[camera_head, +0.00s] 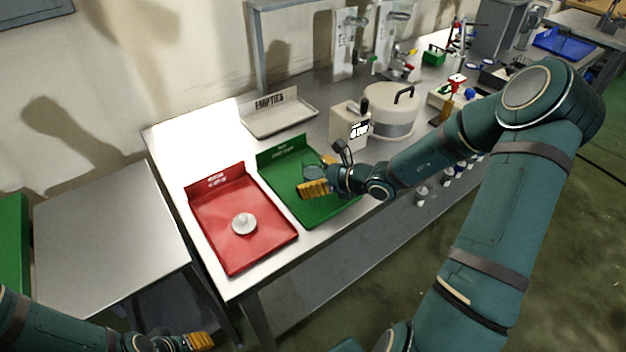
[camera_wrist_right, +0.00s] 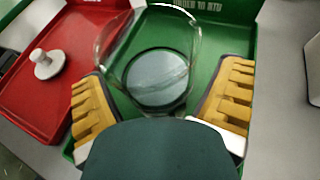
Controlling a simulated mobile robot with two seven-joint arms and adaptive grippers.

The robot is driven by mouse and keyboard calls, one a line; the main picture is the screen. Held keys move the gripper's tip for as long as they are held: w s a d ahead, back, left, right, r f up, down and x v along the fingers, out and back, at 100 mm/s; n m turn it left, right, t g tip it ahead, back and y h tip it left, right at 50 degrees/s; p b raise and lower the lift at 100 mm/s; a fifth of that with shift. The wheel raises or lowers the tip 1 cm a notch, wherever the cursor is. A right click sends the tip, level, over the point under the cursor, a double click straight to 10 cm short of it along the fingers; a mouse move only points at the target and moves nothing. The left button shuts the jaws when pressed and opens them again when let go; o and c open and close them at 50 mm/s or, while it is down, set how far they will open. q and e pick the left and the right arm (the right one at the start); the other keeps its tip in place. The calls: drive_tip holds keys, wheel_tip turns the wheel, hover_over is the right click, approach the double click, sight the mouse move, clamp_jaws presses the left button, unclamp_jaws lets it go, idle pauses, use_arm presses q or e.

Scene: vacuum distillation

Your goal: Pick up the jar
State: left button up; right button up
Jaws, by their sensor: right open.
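The jar is a clear glass vessel (camera_head: 313,171) on the green tray (camera_head: 336,210). In the right wrist view the jar (camera_wrist_right: 158,75) stands ahead of and between the yellow fingers, with its round base showing. My right gripper (camera_head: 318,180) is open around the near side of the jar, one finger on each side; I cannot tell whether either touches it. It also shows in the right wrist view (camera_wrist_right: 165,100). My left gripper (camera_head: 197,341) is low at the bottom left, away from the jar; its jaw opening is unclear.
A red tray (camera_head: 215,255) with a white knobbed lid-like piece (camera_head: 244,223) sits left of the green tray. A white tray labelled EMPTIES (camera_head: 285,122) lies behind. A cream box (camera_head: 347,125) and a round lidded pot (camera_head: 390,115) stand right. A bare side table (camera_head: 105,230) is left.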

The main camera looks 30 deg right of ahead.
drive_tip(key=shift+w+a+f, duration=0.2)
drive_tip(key=shift+w, duration=0.15)
drive_tip(key=c, duration=1.4)
drive_tip(key=shift+r, duration=0.25)
wheel_tip(320, 180, up, 9)
drive_tip(key=p, duration=0.3)
drive_tip(key=shift+r, duration=0.15)
